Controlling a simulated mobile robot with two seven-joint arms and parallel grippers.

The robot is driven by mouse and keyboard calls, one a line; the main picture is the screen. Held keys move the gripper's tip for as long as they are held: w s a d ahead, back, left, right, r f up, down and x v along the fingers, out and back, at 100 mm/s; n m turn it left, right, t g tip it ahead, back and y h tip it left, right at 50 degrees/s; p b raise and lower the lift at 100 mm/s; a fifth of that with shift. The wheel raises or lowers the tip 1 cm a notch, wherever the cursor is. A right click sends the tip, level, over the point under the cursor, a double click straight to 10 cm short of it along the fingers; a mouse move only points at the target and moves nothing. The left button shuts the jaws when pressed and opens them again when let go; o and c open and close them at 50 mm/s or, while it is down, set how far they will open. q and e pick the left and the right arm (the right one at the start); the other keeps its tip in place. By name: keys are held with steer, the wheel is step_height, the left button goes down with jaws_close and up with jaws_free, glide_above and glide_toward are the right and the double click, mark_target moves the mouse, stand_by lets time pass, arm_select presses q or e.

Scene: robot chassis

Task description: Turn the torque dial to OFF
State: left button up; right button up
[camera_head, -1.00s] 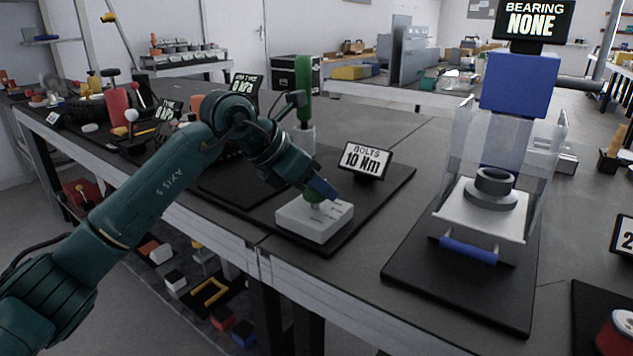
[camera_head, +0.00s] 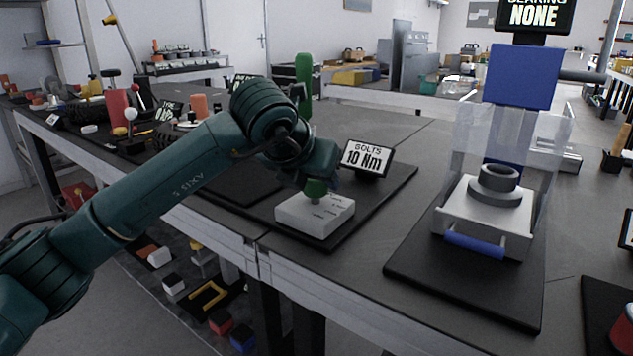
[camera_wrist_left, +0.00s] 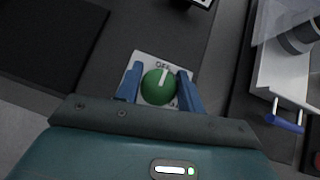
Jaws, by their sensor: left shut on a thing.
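The torque dial is a green round knob (camera_head: 316,188) on top of a white box (camera_head: 315,218) on a black mat. In the left wrist view the dial (camera_wrist_left: 157,88) has a white pointer line directed up, close to the OFF lettering on the white plate. My left gripper (camera_head: 318,180) points down over the box. Its two blue fingers (camera_wrist_left: 158,88) are on either side of the dial, shut on it. The head view hides most of the fingers. My right gripper is not in view.
A display (camera_head: 367,158) reading "BOLTS 10 Nm" stands behind the box. A blue and white press (camera_head: 482,215) with clear guards stands to the right, its sign reading "BEARING NONE". A green upright handle (camera_head: 303,80) stands behind my arm. Bare bench lies between box and press.

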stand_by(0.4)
arm_select(q)
steer(key=o, duration=1)
steer(key=p+v, duration=0.2)
steer(key=v, duration=1.1)
steer(key=shift+s+d+r, duration=0.1)
steer(key=shift+s+d, duration=0.05)
steer(key=shift+s, duration=0.05)
